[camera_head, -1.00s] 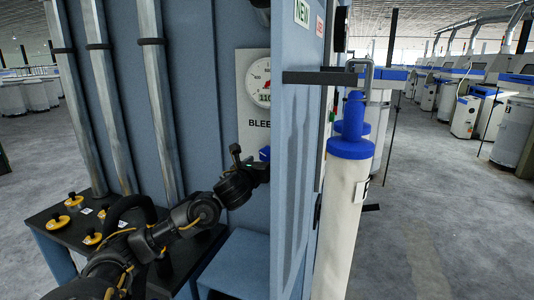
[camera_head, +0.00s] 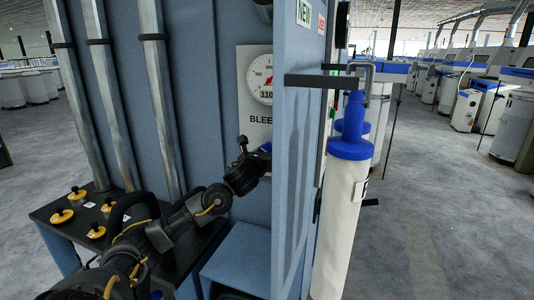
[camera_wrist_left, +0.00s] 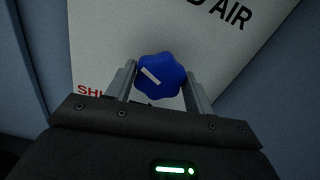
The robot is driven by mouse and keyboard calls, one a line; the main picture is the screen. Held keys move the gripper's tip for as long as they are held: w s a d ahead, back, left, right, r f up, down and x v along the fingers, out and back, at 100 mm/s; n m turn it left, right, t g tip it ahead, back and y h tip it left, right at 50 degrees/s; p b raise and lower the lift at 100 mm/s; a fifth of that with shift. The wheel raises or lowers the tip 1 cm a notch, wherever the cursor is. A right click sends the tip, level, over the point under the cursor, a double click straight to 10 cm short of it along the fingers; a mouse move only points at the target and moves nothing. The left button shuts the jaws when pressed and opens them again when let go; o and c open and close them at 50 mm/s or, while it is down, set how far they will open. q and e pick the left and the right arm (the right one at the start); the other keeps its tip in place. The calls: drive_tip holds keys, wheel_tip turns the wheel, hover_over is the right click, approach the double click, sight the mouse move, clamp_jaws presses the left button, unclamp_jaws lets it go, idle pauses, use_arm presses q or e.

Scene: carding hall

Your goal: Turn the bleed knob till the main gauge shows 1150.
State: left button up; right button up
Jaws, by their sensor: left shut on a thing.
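The bleed knob (camera_wrist_left: 160,75) is blue and lobed, with a white pointer bar, on a white plate in the left wrist view. My left gripper (camera_wrist_left: 160,88) has a finger on each side of it and is shut on it. In the head view the gripper (camera_head: 262,150) reaches the plate below the gauge, and the knob is mostly hidden. My right gripper is not in view.
A blue door-like panel (camera_head: 298,150) with a dark bar stands close to the right of my left gripper. White cylinders with blue caps (camera_head: 350,150) stand beyond it. A dark bench (camera_head: 60,218) with yellow knobs is at lower left, below metal pipes (camera_head: 108,110).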

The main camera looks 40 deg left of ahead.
use_arm(q)
drive_tip(key=n+b, duration=0.2)
drive_tip(key=n, duration=0.3)
drive_tip(key=shift+n, duration=0.3)
drive_tip(key=o, duration=0.9)
drive_tip(key=shift+o, duration=0.2)
drive_tip(key=b+v, duration=0.2)
drive_tip(key=v, duration=0.8)
drive_tip(key=shift+s+b, duration=0.35)
drive_tip(key=shift+s, duration=0.05)
